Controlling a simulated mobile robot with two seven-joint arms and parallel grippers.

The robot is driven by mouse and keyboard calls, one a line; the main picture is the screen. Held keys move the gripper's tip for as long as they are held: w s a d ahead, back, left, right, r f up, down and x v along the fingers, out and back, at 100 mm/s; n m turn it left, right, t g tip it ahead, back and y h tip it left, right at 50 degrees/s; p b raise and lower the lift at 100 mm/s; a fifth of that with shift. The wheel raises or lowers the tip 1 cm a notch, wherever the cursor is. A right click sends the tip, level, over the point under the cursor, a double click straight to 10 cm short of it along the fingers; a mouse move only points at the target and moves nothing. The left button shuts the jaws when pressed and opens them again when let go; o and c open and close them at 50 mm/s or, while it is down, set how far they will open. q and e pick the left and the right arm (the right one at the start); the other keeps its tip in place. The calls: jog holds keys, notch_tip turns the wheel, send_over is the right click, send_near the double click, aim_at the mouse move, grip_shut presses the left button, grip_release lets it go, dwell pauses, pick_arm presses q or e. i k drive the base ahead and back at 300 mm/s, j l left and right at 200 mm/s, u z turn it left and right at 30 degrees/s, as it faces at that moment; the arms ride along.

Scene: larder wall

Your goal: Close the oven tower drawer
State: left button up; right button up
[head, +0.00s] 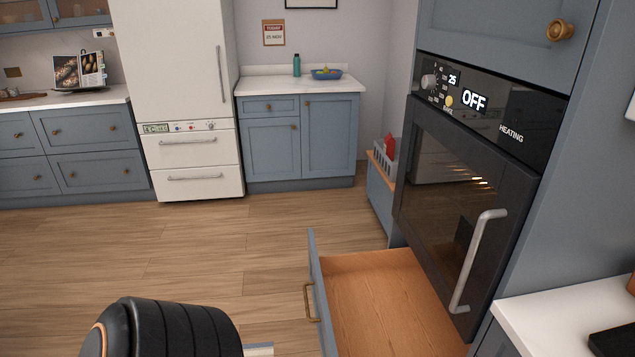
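The oven tower drawer (385,300) is pulled out below the oven. Its wooden inside is bare where it shows. Its blue-grey front (319,290) faces left and carries a brass handle (308,303). The near end of the drawer is cut off by the bottom edge of the view. A dark rounded link of my arm shows at the bottom left, to the left of the drawer front and apart from its handle in the picture. Neither gripper's fingers can be seen.
The oven (465,210) above the drawer is shut, with a grey bar handle (477,260). Another pulled-out unit (380,199) holding items stands beyond it. A white worktop (570,312) is at the lower right. The wooden floor (190,250) left of the drawer is clear.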

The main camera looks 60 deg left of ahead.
aim_at(380, 303)
jog(key=k+j+u, duration=0.15)
jog(key=u, duration=1.5)
jog(key=i+j+z, duration=0.1)
jog(key=i+z, duration=0.25)
jog(key=i+j+z, duration=0.3)
jog(key=i+l, duration=0.05)
jog(key=i, duration=0.05)
